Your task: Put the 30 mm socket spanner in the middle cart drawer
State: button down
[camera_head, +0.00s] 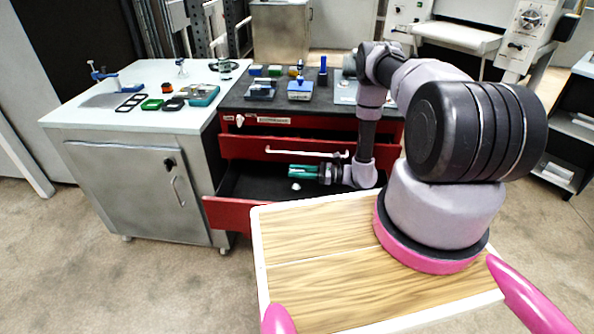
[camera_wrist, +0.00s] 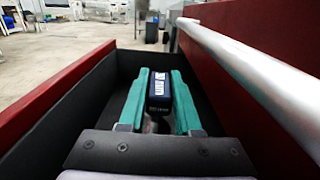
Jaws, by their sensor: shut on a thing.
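My gripper (camera_head: 292,171), with teal fingers, is low inside an open, dark-lined drawer (camera_head: 245,180) of the red cart. In the wrist view, my gripper (camera_wrist: 159,76) is shut on a dark blue block-like piece with a white label, which I take to be the socket spanner (camera_wrist: 158,103). Its label is too small to read. It sits between the fingers, below the drawer's rim; I cannot tell whether it touches the floor. The head view barely shows it. A small white thing (camera_head: 296,186) shows just below the fingers; I cannot tell what it is.
Another drawer front with a white handle (camera_head: 305,152) overhangs the open drawer; its bar (camera_wrist: 250,65) runs close on the right in the wrist view. Tools and small blocks stand on the dark cart top (camera_head: 232,101). A grey cabinet (camera_head: 135,185) stands to the left.

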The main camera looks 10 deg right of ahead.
jog(key=c, duration=0.6)
grip_release()
jog(key=shift+d+r, duration=0.1)
jog(key=shift+r, duration=0.6)
jog(key=v, duration=0.7)
jog(key=shift+d, duration=0.1)
jog(key=shift+s, duration=0.2)
